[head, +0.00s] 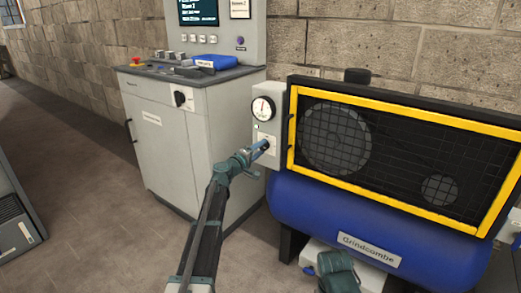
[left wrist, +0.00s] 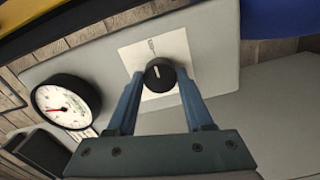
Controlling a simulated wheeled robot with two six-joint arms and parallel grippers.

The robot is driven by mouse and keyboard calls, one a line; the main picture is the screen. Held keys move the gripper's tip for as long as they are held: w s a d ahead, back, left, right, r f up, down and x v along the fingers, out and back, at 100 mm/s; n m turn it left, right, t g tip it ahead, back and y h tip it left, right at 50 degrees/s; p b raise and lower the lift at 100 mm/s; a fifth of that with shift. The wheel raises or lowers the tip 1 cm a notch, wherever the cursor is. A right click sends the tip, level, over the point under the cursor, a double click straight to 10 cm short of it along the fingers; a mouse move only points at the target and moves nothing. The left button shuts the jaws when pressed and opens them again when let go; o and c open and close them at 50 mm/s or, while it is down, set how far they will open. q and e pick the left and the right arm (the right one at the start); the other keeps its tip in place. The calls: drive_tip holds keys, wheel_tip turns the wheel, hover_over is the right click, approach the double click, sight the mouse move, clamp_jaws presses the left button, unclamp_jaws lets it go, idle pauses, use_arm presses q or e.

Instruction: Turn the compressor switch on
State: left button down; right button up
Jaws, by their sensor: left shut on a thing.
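The compressor switch is a round black knob (left wrist: 160,76) with a pale pointer line, on a white plate (left wrist: 138,57) on a grey control box (head: 276,97). In the left wrist view the pointer line points up toward small printing on the plate that I cannot read. My left gripper (head: 263,146) reaches the lower part of the box, and its blue fingers are shut on the knob, one on each side. In the head view the gripper mostly hides the knob. My right gripper does not show.
A pressure gauge (head: 262,108) sits above the switch. The blue compressor tank (head: 330,215) and the yellow-framed mesh guard (head: 400,95) are to the right. A grey cabinet (head: 155,150) with a black rotary handle (head: 180,98) stands to the left. Open floor lies front left.

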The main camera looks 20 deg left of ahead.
use_arm(q)
drive_tip(key=shift+s, duration=0.1)
drive_tip(key=shift+c, duration=1.5)
unclamp_jaws()
drive_tip(key=v, duration=1.3)
drive_tip(key=shift+s, duration=0.35)
drive_tip(key=shift+a, duration=0.1)
